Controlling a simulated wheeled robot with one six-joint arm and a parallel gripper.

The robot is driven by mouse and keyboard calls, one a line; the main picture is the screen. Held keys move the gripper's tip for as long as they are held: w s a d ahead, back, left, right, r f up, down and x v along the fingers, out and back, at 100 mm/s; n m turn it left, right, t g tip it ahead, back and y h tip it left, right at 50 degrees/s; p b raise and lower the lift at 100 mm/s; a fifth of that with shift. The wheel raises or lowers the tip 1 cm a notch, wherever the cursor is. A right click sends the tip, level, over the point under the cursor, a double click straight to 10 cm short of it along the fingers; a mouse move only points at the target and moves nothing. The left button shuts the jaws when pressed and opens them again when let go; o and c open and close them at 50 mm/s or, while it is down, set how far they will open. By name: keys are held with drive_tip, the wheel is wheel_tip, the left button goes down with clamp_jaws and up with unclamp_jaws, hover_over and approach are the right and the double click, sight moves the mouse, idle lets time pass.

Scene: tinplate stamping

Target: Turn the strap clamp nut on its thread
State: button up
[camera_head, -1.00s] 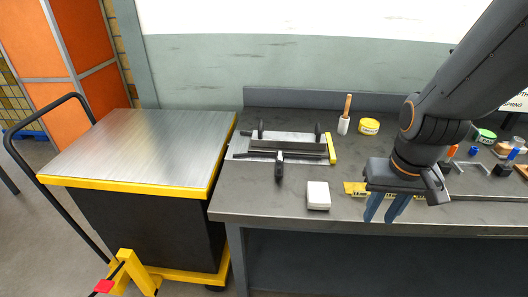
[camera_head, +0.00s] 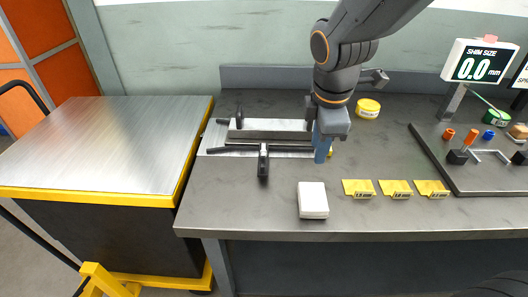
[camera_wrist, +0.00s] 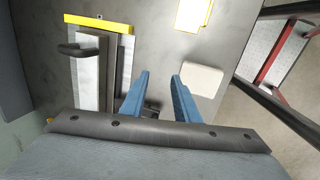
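A clamping fixture with a pale metal plate (camera_head: 217,138) and a dark bar lies on the bench. A dark upright clamp post (camera_head: 238,117) stands near its left end; the right end is partly hidden by my arm. A black handle-like piece (camera_head: 263,160) sticks out at its front. My gripper (camera_head: 323,152) points down at the fixture's right end. In the wrist view its two blue fingers (camera_wrist: 158,84) are apart, with nothing visibly held. The fixture's plate (camera_wrist: 88,75) and a dark knob (camera_wrist: 76,49) lie left of them. I cannot make out the strap clamp nut.
A white block (camera_head: 312,200) lies in front of the gripper. Yellow shim tags (camera_head: 397,189) lie to its right. A tool board (camera_head: 482,180), a yellow tin (camera_head: 367,108) and a shim size display (camera_head: 480,62) are farther right. A metal-topped cart (camera_head: 110,140) stands left.

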drive_tip(key=w+a+n+t+b, duration=0.1)
drive_tip(key=w+a+n+b, duration=0.15)
drive_tip(key=a+n, duration=0.7)
drive_tip(key=n+b, duration=0.3)
drive_tip(key=n, duration=0.5)
approach(264, 148)
drive_tip(key=shift+t+y, duration=0.3)
drive_tip(key=shift+t, duration=0.1)
drive_tip(key=x, duration=0.7)
drive_tip(key=shift+s+d+f, duration=0.1)
drive_tip(key=shift+s+f, duration=0.15)
drive_tip(key=shift+f, duration=0.3)
drive_tip(key=shift+c, duration=0.4)
clamp_jaws()
